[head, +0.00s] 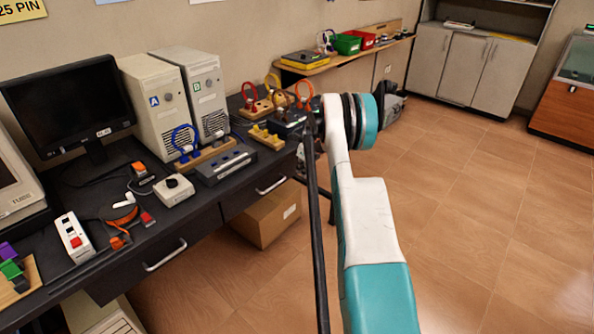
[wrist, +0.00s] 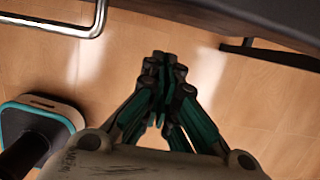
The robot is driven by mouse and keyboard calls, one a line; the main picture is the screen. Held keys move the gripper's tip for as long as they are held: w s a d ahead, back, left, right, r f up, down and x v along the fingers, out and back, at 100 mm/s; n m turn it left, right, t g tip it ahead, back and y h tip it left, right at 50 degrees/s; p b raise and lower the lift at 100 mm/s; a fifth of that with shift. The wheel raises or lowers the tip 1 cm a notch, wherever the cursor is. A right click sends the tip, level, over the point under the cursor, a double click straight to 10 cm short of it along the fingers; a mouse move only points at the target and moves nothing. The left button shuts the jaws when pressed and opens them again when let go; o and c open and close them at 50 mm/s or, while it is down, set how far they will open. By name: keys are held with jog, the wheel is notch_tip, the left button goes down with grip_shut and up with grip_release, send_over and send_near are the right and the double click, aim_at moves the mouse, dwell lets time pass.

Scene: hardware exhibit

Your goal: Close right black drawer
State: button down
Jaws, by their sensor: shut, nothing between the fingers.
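The right black drawer (head: 246,199) is under the desk's front edge, with a silver bar handle (head: 270,186). It looks near flush with the desk; I cannot tell whether a small gap is left. The left black drawer (head: 130,277) has a similar handle (head: 166,256). In the wrist view, my gripper (wrist: 166,62) is shut and empty, its dark and teal fingers together over the floor. A silver handle (wrist: 72,31) lies up and left of the fingertips, apart from them; I cannot tell which drawer it belongs to. In the head view my arm largely hides the gripper.
A cardboard box (head: 268,222) stands on the floor below the right drawer. Computer towers (head: 155,110), a monitor (head: 68,105) and small devices crowd the desktop. Grey cabinets (head: 465,68) and a wooden case (head: 565,112) stand at the back. The floor (head: 490,200) on the right is clear.

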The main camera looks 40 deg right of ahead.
jog(key=p+v, duration=0.4)
jog(key=v, duration=0.6)
jog(key=shift+s, duration=0.1)
